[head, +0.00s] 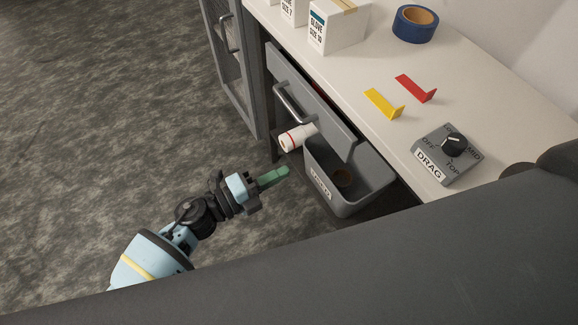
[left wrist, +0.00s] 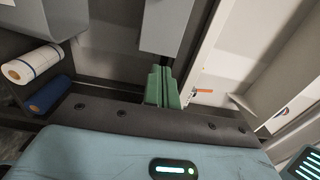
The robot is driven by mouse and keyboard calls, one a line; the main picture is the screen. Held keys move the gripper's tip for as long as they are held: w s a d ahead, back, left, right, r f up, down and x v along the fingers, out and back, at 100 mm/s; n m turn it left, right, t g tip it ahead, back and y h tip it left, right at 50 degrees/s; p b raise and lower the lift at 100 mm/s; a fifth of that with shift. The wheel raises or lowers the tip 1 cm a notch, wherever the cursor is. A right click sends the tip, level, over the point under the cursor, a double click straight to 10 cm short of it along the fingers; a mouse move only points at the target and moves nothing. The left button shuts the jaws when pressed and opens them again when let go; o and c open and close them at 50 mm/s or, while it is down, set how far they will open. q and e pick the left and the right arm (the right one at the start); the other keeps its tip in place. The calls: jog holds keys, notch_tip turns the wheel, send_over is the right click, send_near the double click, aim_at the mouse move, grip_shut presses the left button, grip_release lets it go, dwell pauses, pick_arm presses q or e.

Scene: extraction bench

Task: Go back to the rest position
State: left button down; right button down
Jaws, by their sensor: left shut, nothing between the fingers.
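My left gripper (head: 274,177) has green fingers and reaches up and to the right from the lower left of the head view. Its fingers are pressed together with nothing between them. It is over the floor, a little left of the grey bin (head: 367,199), and appears apart from it. In the left wrist view the closed green fingers (left wrist: 161,87) show at the middle, in front of grey furniture surfaces. My right gripper is not in either view.
A pulled-out drawer front (head: 311,99) with a bar handle juts from the bench (head: 470,110). A white roll (head: 297,138) with a red stripe is below it. A grey dial box (head: 447,152) stands on the bench. Open floor (head: 100,120) lies to the left.

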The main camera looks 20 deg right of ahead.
pick_arm(q)
jog(key=shift+a, duration=0.1)
dwell(0.3)
